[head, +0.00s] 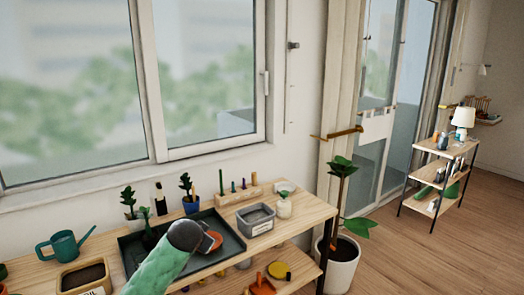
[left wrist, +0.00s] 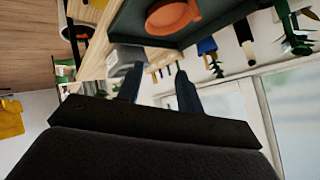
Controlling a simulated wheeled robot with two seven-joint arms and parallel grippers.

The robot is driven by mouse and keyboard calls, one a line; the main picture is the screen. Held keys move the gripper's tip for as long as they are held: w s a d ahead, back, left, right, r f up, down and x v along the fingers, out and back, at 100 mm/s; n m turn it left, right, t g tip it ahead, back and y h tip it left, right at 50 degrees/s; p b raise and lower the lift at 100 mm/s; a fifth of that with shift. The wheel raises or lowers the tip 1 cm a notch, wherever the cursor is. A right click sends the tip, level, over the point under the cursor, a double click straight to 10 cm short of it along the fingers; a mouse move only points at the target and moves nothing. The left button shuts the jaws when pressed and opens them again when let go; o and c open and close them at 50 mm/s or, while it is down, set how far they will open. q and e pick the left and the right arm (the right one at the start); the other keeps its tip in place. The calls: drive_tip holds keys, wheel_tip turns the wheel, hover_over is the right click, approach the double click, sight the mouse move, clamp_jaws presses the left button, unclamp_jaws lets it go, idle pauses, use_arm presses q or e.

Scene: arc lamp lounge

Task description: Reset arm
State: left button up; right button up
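My left arm comes in from the bottom of the head view, with a green sleeve and a dark grey end over the potting bench. Its fingers are hidden there. In the left wrist view my left gripper (left wrist: 159,70) shows two dark fingers spread apart with nothing between them. The gripper is near the dark green tray (head: 224,252), which also shows in the left wrist view (left wrist: 205,32). An orange pot or saucer (head: 215,240) lies in that tray, partly hidden by my arm. My right gripper is in neither view.
The wooden bench (head: 312,210) also holds a teal watering can (head: 63,247), a soil bin (head: 84,277), a grey bin (head: 255,219), a white jar (head: 284,208) and small plants. A potted plant (head: 341,262) stands at its right end. Open floor lies right.

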use_arm(q)
drive_tip(key=s+f+n+g, duration=0.2)
drive_tip(key=s+f, duration=0.9)
drive_tip(key=f, duration=0.5)
drive_tip(key=s+d+f+n+g, duration=0.1)
drive_tip(key=s+f+g, duration=0.1)
drive_tip(key=s+f, duration=0.6)
drive_tip(key=s+d+f+g, duration=0.1)
drive_tip(key=s+f+g, duration=0.1)
drive_tip(key=s+f, duration=0.7)
drive_tip(key=s+d+f+n+g, duration=0.1)
drive_tip(key=s+f, duration=0.8)
drive_tip(key=s, duration=1.1)
drive_tip(key=shift+s+d+n+g+h, duration=0.2)
drive_tip(key=shift+s+n+g+h, duration=0.15)
drive_tip(key=shift+g, duration=0.55)
